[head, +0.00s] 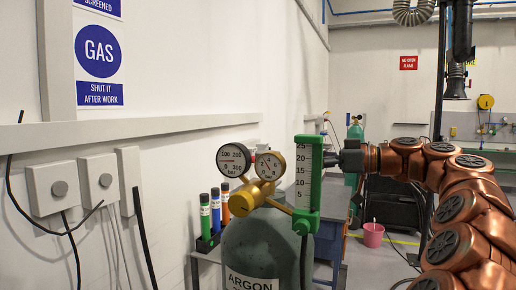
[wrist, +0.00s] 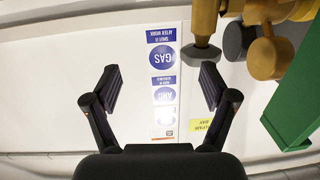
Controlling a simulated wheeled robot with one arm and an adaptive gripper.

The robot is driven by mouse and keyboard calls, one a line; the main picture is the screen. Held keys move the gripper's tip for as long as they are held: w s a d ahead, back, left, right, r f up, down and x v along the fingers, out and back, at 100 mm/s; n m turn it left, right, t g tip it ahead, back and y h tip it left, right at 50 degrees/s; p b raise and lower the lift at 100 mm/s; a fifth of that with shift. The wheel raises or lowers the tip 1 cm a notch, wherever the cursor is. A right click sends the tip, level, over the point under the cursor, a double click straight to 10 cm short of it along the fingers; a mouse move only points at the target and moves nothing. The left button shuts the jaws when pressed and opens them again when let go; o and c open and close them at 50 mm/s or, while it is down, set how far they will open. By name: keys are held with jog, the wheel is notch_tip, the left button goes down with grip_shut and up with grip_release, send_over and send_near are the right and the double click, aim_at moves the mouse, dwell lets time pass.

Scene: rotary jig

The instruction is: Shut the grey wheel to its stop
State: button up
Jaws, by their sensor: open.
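The grey wheel (wrist: 202,53) shows in the wrist view, upper right of centre, at the end of a brass stem. In the head view I cannot make it out; the gauges and regulator stand in front of where it seems to be. My gripper (wrist: 159,76) is open and empty, its two black fingers wide apart with the wall signs behind them. The wheel lies beyond the right finger in that view, apart from it as far as I can tell. In the head view my gripper is mostly hidden behind the green flowmeter (head: 307,185).
Coloured tubes (head: 215,212) stand behind left. The wall is close at left.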

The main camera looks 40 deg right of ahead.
jog(key=shift+w+a+r+n+g+y+p, duration=0.2)
jog(key=shift+w+a+r+n+y+p, duration=0.25)
jog(key=shift+a, duration=0.95)
jog(key=shift+w+a+r+n+g+y+p, duration=0.2)
jog(key=shift+w+a+r+n+y+p, duration=0.25)
jog(key=shift+a, duration=1)
jog(key=shift+w+a+r+n+g+y+p, duration=0.2)
jog(key=shift+w+a+r+y+p, duration=0.25)
jog(key=shift+a, duration=0.95)
jog(key=shift+w+a+f+p, duration=0.35)
jog(key=shift+w+a, duration=0.2)
jog(key=shift+a, duration=0.1)
jog(key=c, duration=1.2)
jog(key=b, duration=0.3)
jog(key=shift+a+f, duration=0.15)
jog(key=shift+f, duration=0.1)
